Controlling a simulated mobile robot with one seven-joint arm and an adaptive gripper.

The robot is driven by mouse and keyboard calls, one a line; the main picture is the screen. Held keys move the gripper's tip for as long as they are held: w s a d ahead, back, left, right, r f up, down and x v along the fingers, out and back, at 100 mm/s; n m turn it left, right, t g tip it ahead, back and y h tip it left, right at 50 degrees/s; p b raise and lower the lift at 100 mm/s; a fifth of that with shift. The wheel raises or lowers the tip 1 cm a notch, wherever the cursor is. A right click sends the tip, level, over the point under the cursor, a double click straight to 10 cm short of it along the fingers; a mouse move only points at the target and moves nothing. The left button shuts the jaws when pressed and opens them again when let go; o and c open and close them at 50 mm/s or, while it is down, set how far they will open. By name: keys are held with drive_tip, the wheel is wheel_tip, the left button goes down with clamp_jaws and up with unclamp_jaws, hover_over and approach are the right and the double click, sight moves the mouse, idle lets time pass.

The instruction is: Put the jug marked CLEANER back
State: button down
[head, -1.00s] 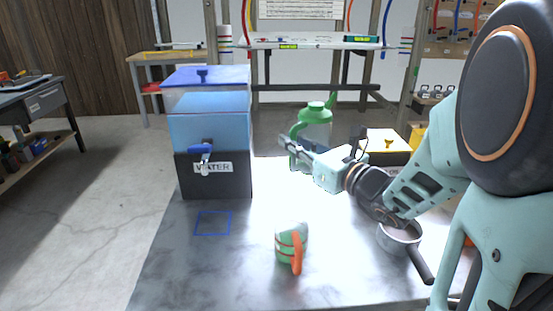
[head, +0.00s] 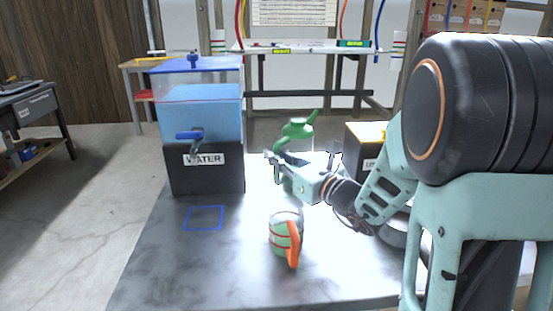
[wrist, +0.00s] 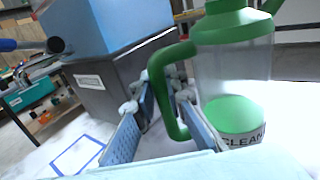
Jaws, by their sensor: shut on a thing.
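The CLEANER jug (head: 298,130) has a clear body, a green cap, spout and handle, and green liquid low inside. It is behind my gripper (head: 274,160) in the head view, right of the water dispenser. In the wrist view the jug (wrist: 232,70) is at the right, roughly upright, with the label partly readable as "CLEAN". My gripper (wrist: 165,115) is shut on the jug's green handle, its fingers on either side of it. The jug's base is hidden in the head view, so I cannot tell whether it touches the table.
The WATER dispenser (head: 205,125) stands close on the left. A blue square outline (head: 205,218) on the table (head: 185,270) is empty. A striped mug (head: 284,235) with an orange handle stands in front. A yellow-topped box (head: 366,142) is behind right; a grey pan is partly hidden by my arm.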

drive_tip(key=shift+f, duration=0.15)
drive_tip(key=c, duration=2)
unclamp_jaws()
drive_tip(key=shift+o, duration=0.2)
drive_tip(key=shift+r, duration=0.2)
drive_tip(key=shift+s+d, duration=0.25)
drive_tip(key=shift+s, duration=0.05)
drive_tip(key=p+v, duration=0.2)
drive_tip(key=v, duration=0.9)
drive_tip(key=shift+s, duration=0.15)
